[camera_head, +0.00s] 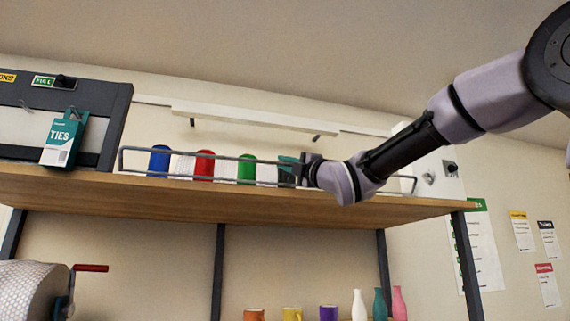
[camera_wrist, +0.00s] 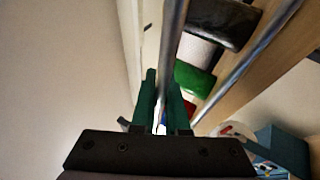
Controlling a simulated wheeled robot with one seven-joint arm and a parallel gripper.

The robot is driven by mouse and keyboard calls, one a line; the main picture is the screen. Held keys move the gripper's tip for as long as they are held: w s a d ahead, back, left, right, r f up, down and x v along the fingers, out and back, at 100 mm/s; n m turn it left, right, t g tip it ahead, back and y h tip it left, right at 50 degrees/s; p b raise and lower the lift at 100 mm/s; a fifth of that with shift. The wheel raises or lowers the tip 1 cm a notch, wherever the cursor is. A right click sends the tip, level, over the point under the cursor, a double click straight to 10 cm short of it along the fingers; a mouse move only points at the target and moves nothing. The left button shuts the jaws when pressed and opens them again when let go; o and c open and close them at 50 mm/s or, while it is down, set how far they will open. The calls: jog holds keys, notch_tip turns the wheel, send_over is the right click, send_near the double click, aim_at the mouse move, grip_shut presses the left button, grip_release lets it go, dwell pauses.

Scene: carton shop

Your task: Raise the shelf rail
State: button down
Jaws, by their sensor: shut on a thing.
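The shelf rail (camera_head: 222,157) is a grey wire frame along the front edge of the wooden shelf (camera_head: 200,200). Its long upper bar stands a little above the shelf edge, in front of the cans. My gripper (camera_head: 289,162) is at the rail's upper bar, right of its middle, with its green fingers shut on the bar. In the wrist view, the green fingers (camera_wrist: 162,90) close around one grey bar (camera_wrist: 172,35), and a second bar (camera_wrist: 250,62) runs beside it. The fingers hide the gripped stretch of bar.
A dark cabinet (camera_head: 110,110) with a hanging TIES packet (camera_head: 62,138) is at left. Bottles (camera_head: 379,304) and mugs (camera_head: 291,313) are below.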

jog(key=c, duration=0.9)
grip_release()
jog(key=v, duration=1.1)
jog(key=shift+w, duration=0.1)
